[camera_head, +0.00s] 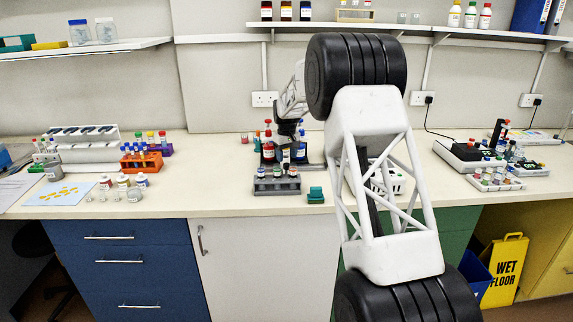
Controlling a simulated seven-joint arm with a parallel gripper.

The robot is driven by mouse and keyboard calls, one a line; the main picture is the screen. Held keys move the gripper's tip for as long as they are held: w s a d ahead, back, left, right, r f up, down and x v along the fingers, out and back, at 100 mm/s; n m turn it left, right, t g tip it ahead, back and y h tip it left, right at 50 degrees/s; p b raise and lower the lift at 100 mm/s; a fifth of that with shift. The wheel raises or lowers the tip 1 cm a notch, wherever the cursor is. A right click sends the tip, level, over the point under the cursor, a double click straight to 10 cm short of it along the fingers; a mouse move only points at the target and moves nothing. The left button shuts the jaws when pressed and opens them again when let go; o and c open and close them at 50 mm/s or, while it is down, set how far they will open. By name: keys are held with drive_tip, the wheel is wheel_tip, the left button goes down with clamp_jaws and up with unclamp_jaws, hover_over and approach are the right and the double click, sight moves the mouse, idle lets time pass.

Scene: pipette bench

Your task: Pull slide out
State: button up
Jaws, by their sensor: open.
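My gripper (287,136) is the dark end of my arm, low over the middle of the bench, close to red-capped (268,146) and blue-capped (300,148) bottles. Its fingers are open, though small and dark here. I cannot tell whether it touches anything. I cannot make out a slide for certain. A small green block-like item (315,195) sits near the bench's front edge, right of a grey rack (277,183) with several vials. My arm hides part of the bench to the right.
An orange rack (141,161) and small bottles (122,184) stand to the left. A white tray (388,182) lies partly behind my arm. Devices with vials (468,155) stand to the right. Shelves (400,27) hang above. Bare bench (222,180) shows left of the grey rack.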

sight(287, 164)
drive_tip(key=shift+f, duration=1.95)
drive_tip(key=shift+c, duration=0.3)
clamp_jaws()
